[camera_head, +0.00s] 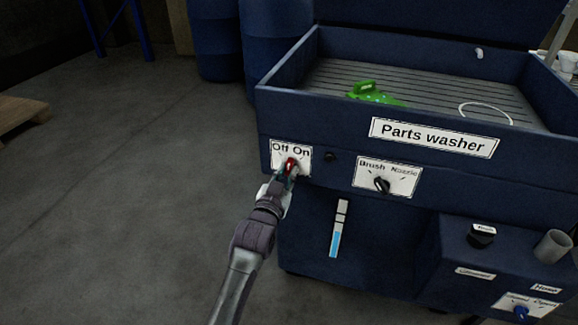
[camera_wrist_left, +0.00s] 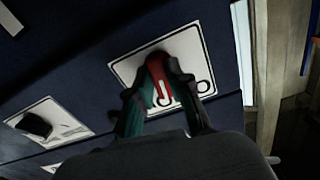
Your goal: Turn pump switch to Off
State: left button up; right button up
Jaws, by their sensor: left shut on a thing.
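The pump switch (camera_head: 290,165) is a red knob on a white plate marked "Off" and "On" (camera_head: 278,157), on the front of the dark blue parts washer (camera_head: 400,215). In the head view its top leans slightly toward the "On" side. My left gripper (camera_head: 289,172) reaches it from below and is shut on the red knob. In the left wrist view the red switch (camera_wrist_left: 158,77) sits between the two fingers of the left gripper (camera_wrist_left: 160,92); the fingers hide part of the plate. My right gripper is in neither view.
A Brush/Nozzle selector (camera_head: 382,185) is to the right of the pump switch. A green part (camera_head: 372,94) lies in the washer basin. A lower box with a blue knob (camera_head: 521,312) juts out at the right. The floor at left is clear up to a wooden pallet (camera_head: 18,112).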

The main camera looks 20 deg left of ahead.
pick_arm(q)
jog(key=n+p, duration=0.2)
jog(key=n, duration=0.2)
jog(key=n+p, duration=0.1)
jog(key=n, duration=0.5)
jog(key=shift+a+f+n+p, duration=0.15)
jog(key=shift+n+p, duration=0.15)
jog(key=shift+p, duration=0.05)
jog(key=o, duration=1.6)
jog(key=shift+c, duration=0.2)
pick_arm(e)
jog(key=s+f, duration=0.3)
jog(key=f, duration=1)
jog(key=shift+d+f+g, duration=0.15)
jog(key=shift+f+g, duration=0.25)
pick_arm(q)
jog(key=shift+s, duration=0.15)
jog(key=s+p, duration=0.3)
jog(key=s, duration=0.3)
jog(key=shift+s+p, duration=0.35)
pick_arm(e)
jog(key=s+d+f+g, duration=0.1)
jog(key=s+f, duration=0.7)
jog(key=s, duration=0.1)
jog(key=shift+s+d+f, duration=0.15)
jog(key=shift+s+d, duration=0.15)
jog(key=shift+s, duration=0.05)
